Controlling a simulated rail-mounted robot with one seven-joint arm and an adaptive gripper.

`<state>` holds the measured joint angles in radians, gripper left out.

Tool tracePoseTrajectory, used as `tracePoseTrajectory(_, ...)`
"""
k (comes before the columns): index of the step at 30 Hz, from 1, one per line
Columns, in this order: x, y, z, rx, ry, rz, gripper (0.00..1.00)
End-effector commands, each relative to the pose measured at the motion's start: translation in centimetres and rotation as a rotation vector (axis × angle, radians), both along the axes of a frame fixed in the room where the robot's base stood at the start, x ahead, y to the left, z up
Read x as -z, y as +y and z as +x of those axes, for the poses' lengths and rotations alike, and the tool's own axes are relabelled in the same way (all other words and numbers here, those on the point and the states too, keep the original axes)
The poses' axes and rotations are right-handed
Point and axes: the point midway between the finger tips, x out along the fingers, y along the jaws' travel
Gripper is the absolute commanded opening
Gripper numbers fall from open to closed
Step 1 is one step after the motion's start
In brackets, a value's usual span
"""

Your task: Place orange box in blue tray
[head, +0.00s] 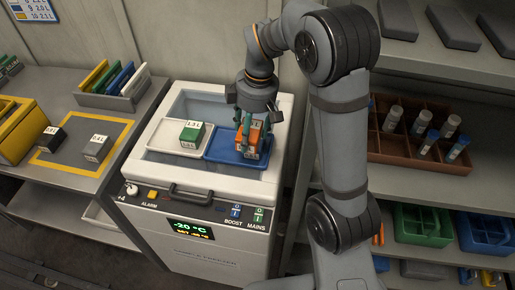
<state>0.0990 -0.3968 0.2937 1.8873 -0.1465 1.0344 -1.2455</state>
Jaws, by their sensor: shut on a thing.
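The orange box (254,137) with a white label is at the right side of the blue tray (222,148), inside the open white chest. My gripper (252,121) points down from above and is shut on the orange box. The fingers hide part of the box. I cannot tell whether its underside touches the tray floor. More than one orange face shows around the fingers, and I cannot tell if a second box is there.
A white tray (162,142) with a green box (192,134) lies left of the blue tray. The chest's pale rim (205,177) surrounds both. Left, a bench holds a black box (52,139) and a grey box (97,148). Right, shelves hold a brown rack (387,149) of vials.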

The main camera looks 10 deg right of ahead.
Motion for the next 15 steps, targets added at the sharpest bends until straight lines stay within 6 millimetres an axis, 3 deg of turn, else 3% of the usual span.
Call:
tracePoseTrajectory(5, 1.1, 1.3, 1.3, -0.038, 0.005, -0.004, 0.27)
tracePoseTrajectory(15, 5.5, 5.6, 7.3, -0.034, 0.006, -0.005, 0.27)
